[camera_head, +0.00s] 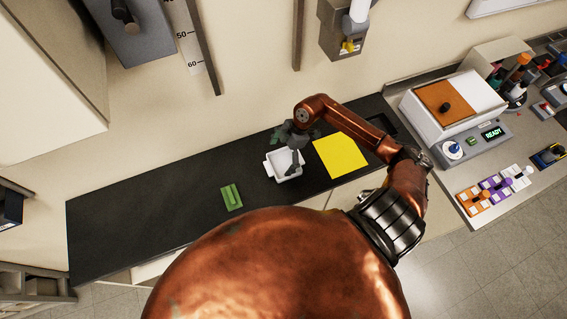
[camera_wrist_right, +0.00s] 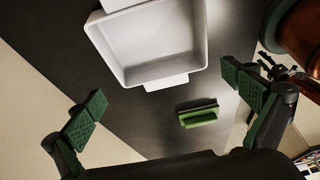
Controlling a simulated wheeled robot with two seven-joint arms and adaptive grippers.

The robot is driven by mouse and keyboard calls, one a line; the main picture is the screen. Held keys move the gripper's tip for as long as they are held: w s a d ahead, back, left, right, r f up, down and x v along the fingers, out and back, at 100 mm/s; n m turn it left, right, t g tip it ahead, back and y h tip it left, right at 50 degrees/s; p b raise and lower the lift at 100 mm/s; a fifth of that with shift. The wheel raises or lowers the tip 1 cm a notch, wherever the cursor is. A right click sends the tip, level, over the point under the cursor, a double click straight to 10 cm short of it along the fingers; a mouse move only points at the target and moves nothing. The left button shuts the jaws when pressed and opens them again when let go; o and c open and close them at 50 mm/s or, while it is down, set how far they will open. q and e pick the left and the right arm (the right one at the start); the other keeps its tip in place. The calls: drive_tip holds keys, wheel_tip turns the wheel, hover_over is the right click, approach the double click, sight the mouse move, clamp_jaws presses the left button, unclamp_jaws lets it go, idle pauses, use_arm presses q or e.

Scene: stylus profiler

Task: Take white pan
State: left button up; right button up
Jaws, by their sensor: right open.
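The white pan (camera_head: 281,161) is a shallow square dish with small side tabs on the black bench top in the head view. In the right wrist view the pan (camera_wrist_right: 150,48) fills the top centre, its near tab toward me. My right gripper (camera_head: 294,150) is over the pan and hides part of it. The right wrist view shows its two green-padded fingers (camera_wrist_right: 171,106) wide apart with nothing between the pads. The pan lies ahead of them, and I see no contact. My left gripper is not in view.
A green block (camera_head: 231,197) lies left of the pan and also shows in the wrist view (camera_wrist_right: 199,116). A yellow sheet (camera_head: 340,156) lies to the right. The READY machine (camera_head: 452,112) stands further right. The bench top's left part (camera_head: 140,222) is clear.

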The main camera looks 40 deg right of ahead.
sight(276, 168)
drive_tip(key=x, duration=0.3)
drive_tip(key=shift+a+f+p, duration=0.25)
drive_tip(key=shift+a+p, duration=0.05)
drive_tip(key=shift+p, duration=0.1)
drive_tip(key=shift+a+f, duration=0.1)
drive_tip(key=shift+f, duration=0.2)
drive_tip(key=c, duration=1.1)
drive_tip(key=shift+r, duration=0.1)
